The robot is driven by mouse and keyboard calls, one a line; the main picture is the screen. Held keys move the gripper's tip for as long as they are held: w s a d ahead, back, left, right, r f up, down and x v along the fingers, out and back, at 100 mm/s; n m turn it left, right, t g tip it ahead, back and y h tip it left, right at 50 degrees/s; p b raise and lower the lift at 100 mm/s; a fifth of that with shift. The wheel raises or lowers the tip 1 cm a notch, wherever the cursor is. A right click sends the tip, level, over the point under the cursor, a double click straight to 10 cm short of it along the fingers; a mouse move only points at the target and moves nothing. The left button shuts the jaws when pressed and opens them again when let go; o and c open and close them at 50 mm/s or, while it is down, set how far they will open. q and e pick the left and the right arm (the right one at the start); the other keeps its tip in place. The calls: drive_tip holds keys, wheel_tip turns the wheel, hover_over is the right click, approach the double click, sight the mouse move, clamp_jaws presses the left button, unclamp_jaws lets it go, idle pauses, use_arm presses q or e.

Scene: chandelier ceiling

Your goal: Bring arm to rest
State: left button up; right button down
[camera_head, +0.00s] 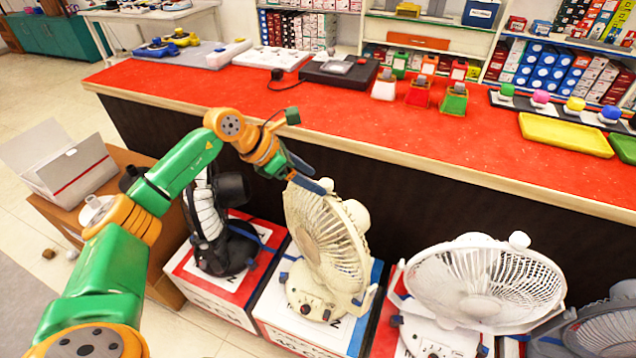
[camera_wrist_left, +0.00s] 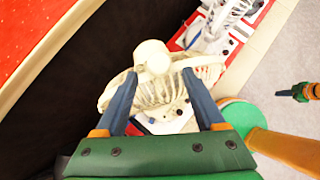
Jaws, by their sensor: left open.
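My left arm comes in from the left in the head view and reaches over the fans in front of the red counter. My left gripper (camera_head: 308,176) is at the top of a cream fan (camera_head: 325,240). In the left wrist view the two blue-grey fingers of the gripper (camera_wrist_left: 159,76) are spread apart. The cream fan's round knob (camera_wrist_left: 152,57) shows between them and its cage lies below. I cannot tell whether the fingers touch the fan. My right gripper is not seen in the head view.
A black fan (camera_head: 215,215) stands left of the cream one, and a white fan (camera_head: 485,285) to its right. The red counter (camera_head: 330,125) runs behind them. A brown table with an open white box (camera_head: 70,165) stands at the left. Counter space before the coloured bins is clear.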

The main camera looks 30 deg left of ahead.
use_arm(q)
drive_tip(key=v, duration=0.4)
